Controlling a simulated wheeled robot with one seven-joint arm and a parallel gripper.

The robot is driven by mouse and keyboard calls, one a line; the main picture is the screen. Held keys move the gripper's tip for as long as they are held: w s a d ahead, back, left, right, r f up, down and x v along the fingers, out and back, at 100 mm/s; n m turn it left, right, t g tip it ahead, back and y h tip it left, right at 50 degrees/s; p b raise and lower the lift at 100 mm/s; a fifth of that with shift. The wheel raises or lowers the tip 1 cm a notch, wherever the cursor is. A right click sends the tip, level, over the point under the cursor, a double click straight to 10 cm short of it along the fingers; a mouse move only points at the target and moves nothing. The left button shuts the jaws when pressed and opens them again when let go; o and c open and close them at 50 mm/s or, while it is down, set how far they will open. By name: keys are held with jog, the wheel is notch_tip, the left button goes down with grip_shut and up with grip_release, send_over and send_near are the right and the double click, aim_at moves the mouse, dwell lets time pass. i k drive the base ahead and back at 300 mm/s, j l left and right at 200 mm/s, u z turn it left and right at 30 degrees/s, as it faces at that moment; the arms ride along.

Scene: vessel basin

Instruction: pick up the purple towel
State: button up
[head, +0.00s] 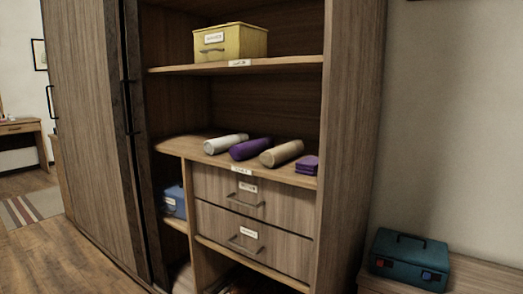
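A purple roll (251,148), which looks like a rolled towel, lies on the middle shelf of the open wardrobe. It lies between a white roll (225,143) on its left and a beige roll (281,153) on its right, close to both. A small flat purple stack (307,165), perhaps folded cloth, sits right of the beige roll near the shelf's right end. My gripper is not in view.
The middle shelf (190,146) has free room at its left. Two closed drawers (228,188) are below it. A yellow box (230,42) stands on the shelf above. A blue box (174,201) sits lower left. A teal case (408,261) stands on a low surface at right.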

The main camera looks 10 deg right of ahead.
aim_at(241, 151)
jog(key=i+j+z, duration=0.25)
jog(key=i+j, duration=0.2)
jog(key=i+j+z, duration=0.25)
jog(key=j, duration=0.3)
jog(key=i, duration=0.1)
